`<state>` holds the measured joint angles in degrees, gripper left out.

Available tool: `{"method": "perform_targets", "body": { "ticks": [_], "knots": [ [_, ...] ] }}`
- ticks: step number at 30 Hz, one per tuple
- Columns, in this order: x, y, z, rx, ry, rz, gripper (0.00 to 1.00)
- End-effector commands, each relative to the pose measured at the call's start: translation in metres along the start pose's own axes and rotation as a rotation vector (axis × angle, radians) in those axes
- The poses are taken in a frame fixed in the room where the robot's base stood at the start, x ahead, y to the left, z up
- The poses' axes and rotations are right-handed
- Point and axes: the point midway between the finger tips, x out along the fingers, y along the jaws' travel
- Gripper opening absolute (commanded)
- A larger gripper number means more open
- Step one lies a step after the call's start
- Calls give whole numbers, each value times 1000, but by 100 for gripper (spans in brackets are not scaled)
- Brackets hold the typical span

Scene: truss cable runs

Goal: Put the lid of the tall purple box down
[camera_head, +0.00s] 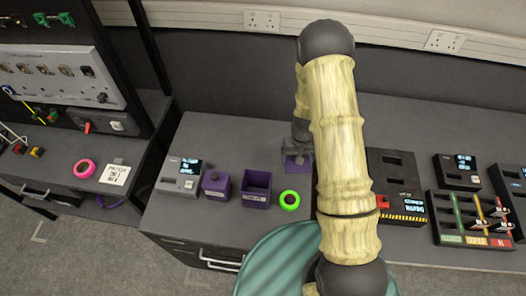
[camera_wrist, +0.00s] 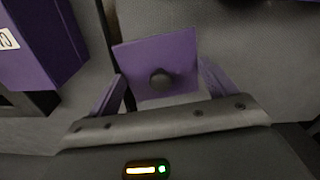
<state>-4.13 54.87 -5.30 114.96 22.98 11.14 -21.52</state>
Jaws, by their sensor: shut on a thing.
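The tall purple box (camera_head: 256,198) stands open on the grey desk, its dark inside showing. Its labelled side also shows at the left of the wrist view (camera_wrist: 48,45). A flat square purple lid (camera_wrist: 135,57) with a round dark knob (camera_wrist: 160,78) is under my gripper (camera_wrist: 161,84). My gripper (camera_head: 298,150) is shut on the lid, to the right of and behind the box. I cannot tell whether the lid touches the desk. My arm hides part of the desk beside it.
A smaller purple box (camera_head: 216,184) with its lid on stands left of the open one. A green ring (camera_head: 289,200) lies close to its right. A grey device (camera_head: 179,176) with a screen is further left. The desk behind the boxes is clear.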

Motion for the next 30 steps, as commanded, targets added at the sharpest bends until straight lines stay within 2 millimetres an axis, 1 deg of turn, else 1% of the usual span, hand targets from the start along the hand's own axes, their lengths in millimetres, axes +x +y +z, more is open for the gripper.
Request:
{"method": "perform_targets", "body": {
  "ticks": [9,11,13,17,19,21,24,27,30],
  "knots": [
    [1,0,-1,2,1,-1,63],
    [2,-3,-4,5,2,-3,63],
    [5,-10,-12,14,5,-7,63],
    [9,-36,-36,48,10,-18,63],
    [9,-54,-50,75,10,-22,63],
    [7,-73,-63,105,7,-22,63],
    [0,-96,-77,145,5,-14,63],
    [-8,-111,-84,176,3,-5,63],
    [-14,-118,-87,191,1,0,63]
  ]
}}
